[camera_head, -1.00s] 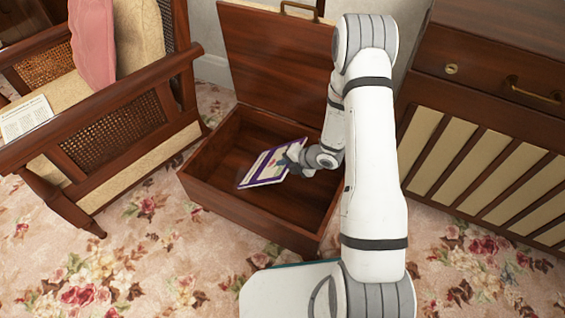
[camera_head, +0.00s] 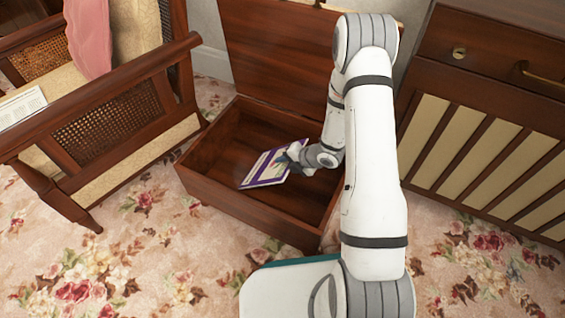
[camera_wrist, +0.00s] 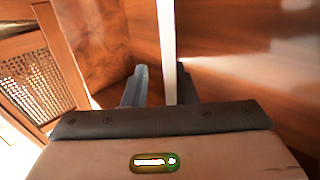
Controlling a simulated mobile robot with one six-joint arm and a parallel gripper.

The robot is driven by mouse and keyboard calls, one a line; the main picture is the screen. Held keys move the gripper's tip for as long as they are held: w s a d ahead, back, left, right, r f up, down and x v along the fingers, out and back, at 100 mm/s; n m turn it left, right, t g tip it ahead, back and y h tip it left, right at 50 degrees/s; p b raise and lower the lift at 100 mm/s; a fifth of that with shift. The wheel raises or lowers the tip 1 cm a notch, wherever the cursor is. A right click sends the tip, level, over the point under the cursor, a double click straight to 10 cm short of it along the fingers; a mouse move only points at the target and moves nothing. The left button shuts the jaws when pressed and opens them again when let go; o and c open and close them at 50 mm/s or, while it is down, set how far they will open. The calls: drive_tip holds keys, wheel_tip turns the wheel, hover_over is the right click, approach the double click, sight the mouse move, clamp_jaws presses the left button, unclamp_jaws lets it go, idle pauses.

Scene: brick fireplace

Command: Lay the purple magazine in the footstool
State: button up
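The footstool (camera_head: 245,204) is a dark wooden box with its lid (camera_head: 275,55) raised at the back and its inside open. The purple magazine (camera_head: 265,169), white with a purple border and a coloured picture, is tilted over the footstool's opening. My gripper (camera_head: 293,158) is shut on the magazine's right part in the head view. In the wrist view the magazine (camera_wrist: 168,45) shows edge-on as a pale strip between the two fingers of my gripper (camera_wrist: 163,82). Whether the magazine touches the box's floor or walls cannot be told.
A wooden armchair (camera_head: 110,120) with cane panels stands left of the footstool, with a pink cushion (camera_head: 88,35) and a printed paper (camera_head: 20,107) at its left. A slatted wooden cabinet (camera_head: 480,150) stands close on the right. Flowered carpet (camera_head: 150,250) is clear in front.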

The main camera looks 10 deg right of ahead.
drive_tip(key=shift+o, duration=0.7)
drive_tip(key=p+v, duration=0.3)
drive_tip(key=v, duration=0.4)
drive_tip(key=shift+d+r, duration=0.2)
drive_tip(key=shift+r, duration=0.1)
drive_tip(key=shift+s, duration=0.1)
